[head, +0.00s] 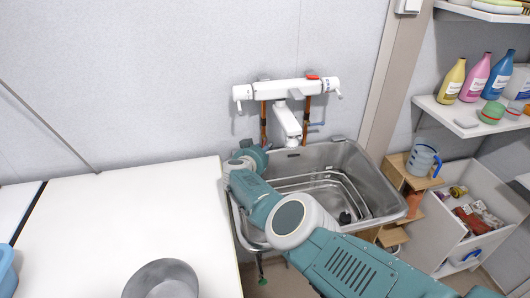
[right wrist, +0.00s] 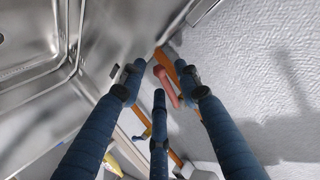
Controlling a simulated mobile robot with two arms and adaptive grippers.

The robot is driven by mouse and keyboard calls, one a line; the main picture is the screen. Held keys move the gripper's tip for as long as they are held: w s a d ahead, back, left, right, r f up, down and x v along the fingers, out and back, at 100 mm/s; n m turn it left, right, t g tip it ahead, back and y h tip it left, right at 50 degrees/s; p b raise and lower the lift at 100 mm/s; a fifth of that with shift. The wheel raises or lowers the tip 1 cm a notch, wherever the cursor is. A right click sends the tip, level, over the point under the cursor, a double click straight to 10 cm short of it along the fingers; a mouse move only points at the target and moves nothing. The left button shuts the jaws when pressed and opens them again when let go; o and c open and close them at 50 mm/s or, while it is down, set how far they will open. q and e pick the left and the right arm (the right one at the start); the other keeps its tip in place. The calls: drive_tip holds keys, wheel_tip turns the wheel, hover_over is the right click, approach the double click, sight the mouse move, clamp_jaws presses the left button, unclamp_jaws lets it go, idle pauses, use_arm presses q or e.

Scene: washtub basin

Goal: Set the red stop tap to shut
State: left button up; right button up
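The red stop tap (right wrist: 167,88) shows in the right wrist view as a short red lever beside a copper pipe. It looks roughly in line with the pipe, but I cannot tell its exact angle. My right gripper (right wrist: 160,78) is open, with its dark blue fingers spread around the lever; I cannot tell whether any finger touches it. In the head view my right arm reaches across the basin to its back left, and the red lever there is hidden behind it. My left gripper is in neither view.
A white wall mixer (head: 285,90) with a spout hangs above the steel basin (head: 375,180). A blue lever (head: 317,123) sits by the right pipe. A white worktop (head: 130,215) with a grey bowl (head: 163,280) lies left. Shelves with bottles (head: 476,77) stand right.

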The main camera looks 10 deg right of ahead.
drive_tip(key=shift+s+a+r, duration=0.2)
drive_tip(key=shift+s+r, duration=0.05)
drive_tip(key=c, duration=0.6)
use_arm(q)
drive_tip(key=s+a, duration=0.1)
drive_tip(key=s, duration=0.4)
use_arm(e)
clamp_jaws()
use_arm(q)
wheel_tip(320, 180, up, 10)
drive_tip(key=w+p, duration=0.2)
drive_tip(key=p, duration=0.7)
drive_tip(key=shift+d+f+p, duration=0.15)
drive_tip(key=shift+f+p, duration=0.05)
drive_tip(key=shift+p, duration=0.2)
use_arm(e)
drive_tip(key=shift+w+a+r+m+g+y, duration=0.1)
drive_tip(key=shift+a+r+m+g+y, duration=0.15)
drive_tip(key=shift+m+y, duration=0.45)
drive_tip(key=shift+a+r+m+y, duration=0.1)
drive_tip(key=shift+r+m+y, duration=0.25)
drive_tip(key=shift+m+y, duration=0.35)
drive_tip(key=shift+w+a+r+m+g+y, duration=0.1)
drive_tip(key=shift+a+r+m+g+y, duration=0.15)
drive_tip(key=shift+m+y, duration=0.45)
